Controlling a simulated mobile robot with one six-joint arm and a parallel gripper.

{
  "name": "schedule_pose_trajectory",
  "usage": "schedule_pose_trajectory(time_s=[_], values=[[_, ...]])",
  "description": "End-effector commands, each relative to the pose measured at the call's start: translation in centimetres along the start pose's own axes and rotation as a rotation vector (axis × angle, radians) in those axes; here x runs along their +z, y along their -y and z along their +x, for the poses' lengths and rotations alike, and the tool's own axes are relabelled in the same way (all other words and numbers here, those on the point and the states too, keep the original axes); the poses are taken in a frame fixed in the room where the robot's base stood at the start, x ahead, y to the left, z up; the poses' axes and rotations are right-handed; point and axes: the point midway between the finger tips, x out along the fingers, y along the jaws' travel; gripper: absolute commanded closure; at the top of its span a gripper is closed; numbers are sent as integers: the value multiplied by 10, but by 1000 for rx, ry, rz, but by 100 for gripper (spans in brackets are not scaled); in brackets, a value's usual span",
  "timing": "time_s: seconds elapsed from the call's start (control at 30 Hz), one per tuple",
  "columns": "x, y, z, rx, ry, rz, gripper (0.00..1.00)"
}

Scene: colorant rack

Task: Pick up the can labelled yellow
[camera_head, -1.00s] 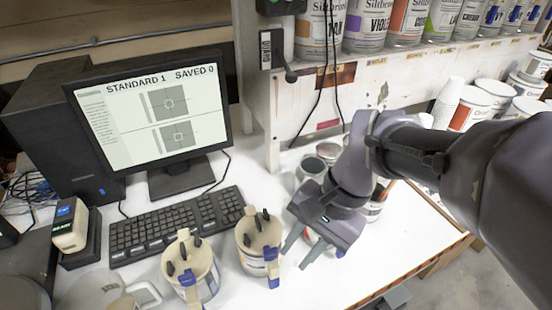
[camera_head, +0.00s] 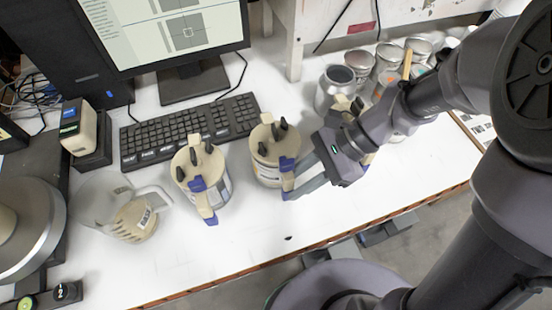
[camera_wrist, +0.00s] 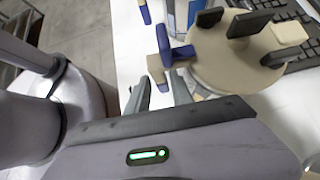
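I cannot read which is labelled yellow. My gripper (camera_head: 291,180) is just right of the right can, fingers pointing at its spout (camera_head: 287,164). In the wrist view, my gripper (camera_wrist: 161,82) is open and empty. A beige lid (camera_wrist: 235,55) fills the upper right there, with its blue spout (camera_wrist: 175,52) just ahead of the fingertips. No contact is visible.
A keyboard (camera_head: 190,130) and a monitor (camera_head: 170,30) stand behind the cans. Metal tins (camera_head: 335,90) crowd the back right, behind my arm. A clear jug (camera_head: 125,210) is at the left. The table front between the cans and the edge is mostly clear.

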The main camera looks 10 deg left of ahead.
Motion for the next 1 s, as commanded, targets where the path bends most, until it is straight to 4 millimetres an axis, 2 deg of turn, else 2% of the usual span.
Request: schedule_pose_trajectory(time_s=[0.03, 0.1, 0.37, 0.5, 0.53, 1.0], values=[[-4, 0, 15, 2, -1, -2, 73], [-3, 0, 24, 1, 0, -1, 73], [0, 0, 27, 0, -1, 0, 73], [0, 0, 27, 0, -1, 0, 98], [0, 0, 27, 0, -1, 0, 100], [0, 0, 27, 0, -1, 0, 100]])
